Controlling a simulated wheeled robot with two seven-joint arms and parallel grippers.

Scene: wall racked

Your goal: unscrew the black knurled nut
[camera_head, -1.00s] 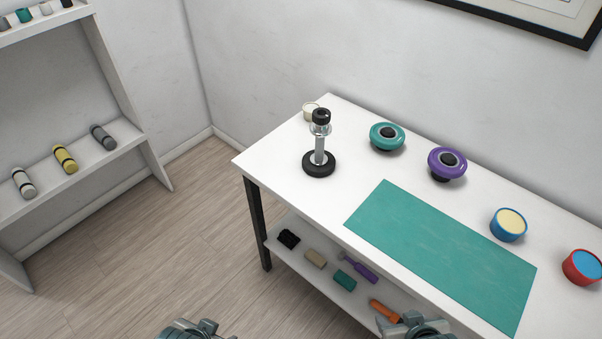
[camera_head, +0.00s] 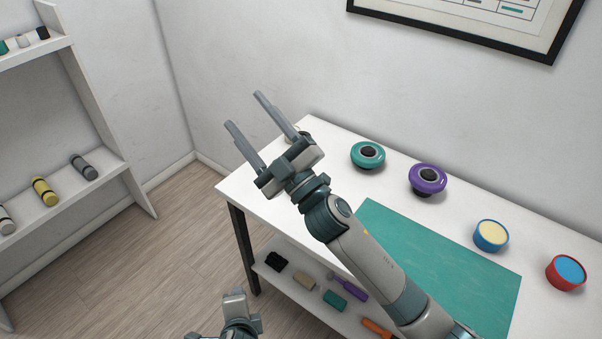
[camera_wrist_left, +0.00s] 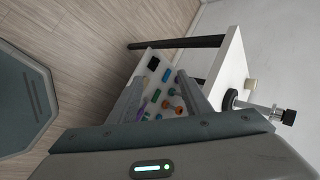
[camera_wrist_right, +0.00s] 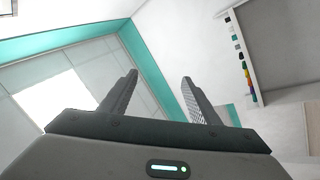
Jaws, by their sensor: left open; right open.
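The black knurled nut (camera_wrist_left: 289,117) shows in the left wrist view at the end of a metal post (camera_wrist_left: 256,107), which rises from a round black base (camera_wrist_left: 230,100) on the white table. In the head view my right gripper and wrist cover nearly all of this stand. My right gripper (camera_head: 243,110) is open and empty, raised in front of the table's far left corner; its fingers also show in the right wrist view (camera_wrist_right: 160,78). My left gripper, with open, empty fingers in the left wrist view (camera_wrist_left: 160,80), is low in front of the table, apart from the nut.
The white table (camera_head: 245,182) carries a teal wheel (camera_head: 368,155), a purple wheel (camera_head: 428,178), a blue tin (camera_head: 490,235), a red tin (camera_head: 566,272) and a teal mat (camera_head: 450,270). Tools and blocks lie on its lower shelf (camera_head: 290,292). A wall rack (camera_head: 115,165) stands left.

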